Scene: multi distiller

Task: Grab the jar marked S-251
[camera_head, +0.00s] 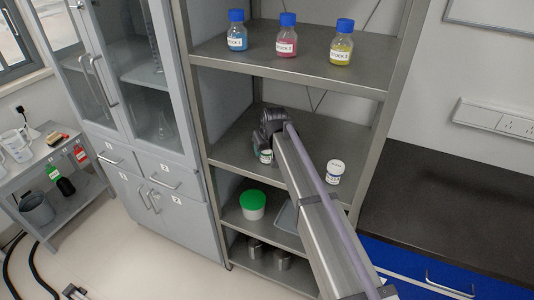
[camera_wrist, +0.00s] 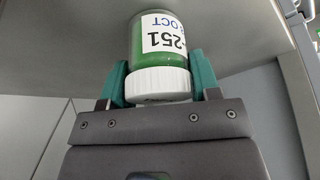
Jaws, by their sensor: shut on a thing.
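The jar marked 251 (camera_wrist: 158,45) fills the top middle of the wrist view. It has green contents, a white ribbed lid and a white label, seen upside down; the label's first characters are cut off. My gripper (camera_wrist: 161,84) is shut on its white lid, with a teal finger on each side. In the head view, my gripper (camera_head: 268,140) is over the middle shelf (camera_head: 236,141). The jar (camera_head: 266,156) shows only partly there, behind my arm. I cannot tell whether its base touches the shelf.
A white-lidded jar (camera_head: 335,172) stands right of my arm on the same shelf. Blue-capped bottles marked STOCK (camera_head: 287,37) stand on the shelf above. A green-lidded tub (camera_head: 253,204) is on the shelf below. Metal posts (camera_head: 197,100) frame the rack.

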